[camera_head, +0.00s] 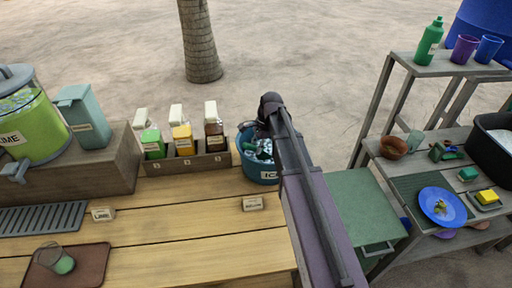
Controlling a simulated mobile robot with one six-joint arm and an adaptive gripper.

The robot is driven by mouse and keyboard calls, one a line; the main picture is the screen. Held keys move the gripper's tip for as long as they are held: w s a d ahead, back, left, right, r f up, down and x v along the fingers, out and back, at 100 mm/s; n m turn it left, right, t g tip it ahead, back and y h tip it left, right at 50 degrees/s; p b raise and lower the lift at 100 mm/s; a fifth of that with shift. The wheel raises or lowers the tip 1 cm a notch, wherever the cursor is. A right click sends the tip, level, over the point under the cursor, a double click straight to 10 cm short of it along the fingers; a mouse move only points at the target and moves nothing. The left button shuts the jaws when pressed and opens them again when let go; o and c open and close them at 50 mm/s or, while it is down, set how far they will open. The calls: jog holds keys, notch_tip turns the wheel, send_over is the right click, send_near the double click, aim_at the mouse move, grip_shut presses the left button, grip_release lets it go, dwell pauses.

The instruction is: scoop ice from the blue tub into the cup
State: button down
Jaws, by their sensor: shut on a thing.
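The blue tub (259,173), marked with a partly hidden "IC" label, stands at the right end of the wooden counter with pale ice inside. My dark gripper (257,134) is over the tub's rim, shut on what looks like a green scoop (264,148). The scoop's lower part is down in the tub among the ice; my gripper and arm hide much of it. I cannot tell whether ice is in the scoop.
A rack of several bottles (186,160) stands left of the tub. Small signs (103,214) and (252,203) stand on the counter. A green dispenser (35,125) and teal pitcher (85,115) are at the back left. Shelves with a blue plate (443,205) are at right. Mid-counter is clear.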

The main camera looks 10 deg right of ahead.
aim_at(266, 150)
jog(key=shift+f+b, duration=0.6)
jog(key=shift+f, duration=0.3)
jog(key=shift+w+d+r, duration=0.2)
jog(key=shift+d, duration=0.1)
jog(key=shift+w+d, duration=0.35)
jog(key=shift+d, duration=0.45)
jog(key=shift+w+d, duration=0.35)
jog(key=shift+d, duration=0.4)
jog(key=shift+w+d, duration=0.35)
jog(key=shift+d, duration=0.45)
notch_tip(266, 150, up, 3)
jog(key=p, duration=0.3)
jog(key=shift+s+a+f, duration=0.1)
jog(key=shift+f, duration=0.1)
jog(key=s+a+r+t+h+p, duration=0.1)
jog(key=a+r+h+p, duration=0.1)
jog(key=r+p, duration=0.4)
jog(key=a+r+t+h+p, duration=0.2)
jog(key=r+h+p, duration=0.2)
jog(key=r+p, duration=0.3)
jog(key=shift+s, duration=0.4)
jog(key=shift+r, duration=0.1)
jog(key=shift+s, duration=0.1)
